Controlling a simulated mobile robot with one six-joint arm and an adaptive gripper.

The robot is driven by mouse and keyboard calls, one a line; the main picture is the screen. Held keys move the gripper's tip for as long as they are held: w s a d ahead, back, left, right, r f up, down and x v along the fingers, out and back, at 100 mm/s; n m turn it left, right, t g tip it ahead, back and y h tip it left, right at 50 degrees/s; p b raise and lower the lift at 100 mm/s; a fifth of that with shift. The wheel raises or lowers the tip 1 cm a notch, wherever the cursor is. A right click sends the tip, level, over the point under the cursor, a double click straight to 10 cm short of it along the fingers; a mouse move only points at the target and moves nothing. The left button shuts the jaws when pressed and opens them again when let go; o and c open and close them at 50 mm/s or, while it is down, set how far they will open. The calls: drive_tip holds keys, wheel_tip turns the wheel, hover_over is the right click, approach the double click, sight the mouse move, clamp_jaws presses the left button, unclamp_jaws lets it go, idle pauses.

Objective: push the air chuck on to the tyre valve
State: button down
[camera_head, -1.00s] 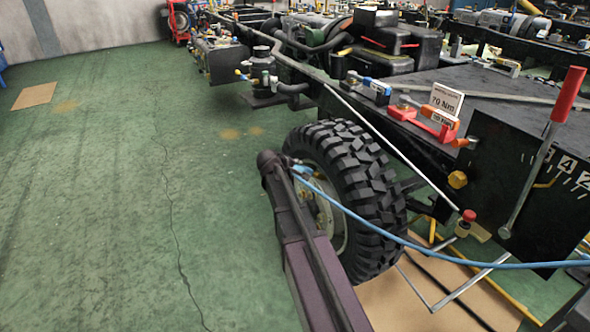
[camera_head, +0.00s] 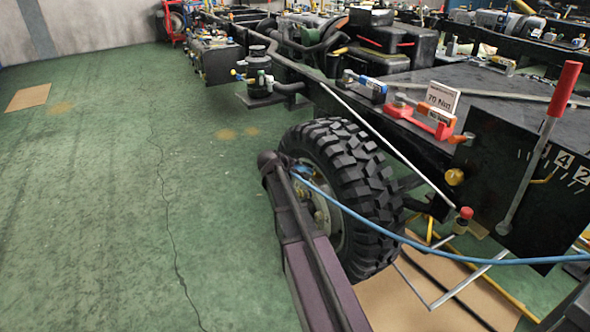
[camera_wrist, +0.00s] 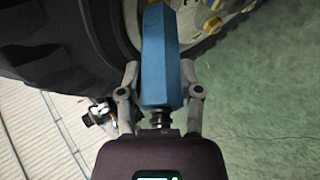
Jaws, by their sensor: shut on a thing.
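In the wrist view my gripper (camera_wrist: 162,98) is shut on the blue air chuck (camera_wrist: 158,55), with one finger on each side of it. The chuck points up the picture toward the wheel. The black tyre (camera_head: 352,190) stands upright in the head view, and its tread and sidewall fill the upper left of the wrist view (camera_wrist: 60,45). The pale wheel rim with yellow parts (camera_wrist: 205,18) shows beyond the chuck. I cannot make out the valve, and the chuck's far end hides what is behind it. In the head view my arm hides part of the wheel and the gripper is hardly visible.
A blue hose (camera_head: 400,238) runs from the wheel across the tyre to the right. The black chassis frame (camera_head: 425,140) lies above and behind the wheel, with a red-handled lever (camera_head: 540,150) at the right.

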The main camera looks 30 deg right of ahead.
drive_tip(key=shift+d+f, duration=0.3)
drive_tip(key=shift+d, duration=0.1)
drive_tip(key=shift+c, duration=1)
unclamp_jaws()
drive_tip(key=shift+a+r, duration=0.1)
drive_tip(key=shift+r, duration=0.05)
drive_tip(key=shift+a+r+p, duration=0.55)
drive_tip(key=shift+a+r, duration=0.05)
drive_tip(key=shift+a, duration=0.15)
drive_tip(key=shift+a+r+p, duration=0.5)
drive_tip(key=shift+a+r, duration=0.05)
drive_tip(key=shift+a, duration=0.2)
drive_tip(key=shift+s+a+r+p, duration=0.1)
drive_tip(key=shift+a+r+p, duration=0.4)
drive_tip(key=shift+a, duration=0.25)
drive_tip(key=shift+w+a+r+p, duration=0.1)
drive_tip(key=shift+a+r+p, duration=0.35)
drive_tip(key=shift+a, duration=0.35)
drive_tip(key=shift+s+a+r+p, duration=0.1)
drive_tip(key=shift+a+r+p, duration=0.4)
drive_tip(key=shift+a, duration=0.25)
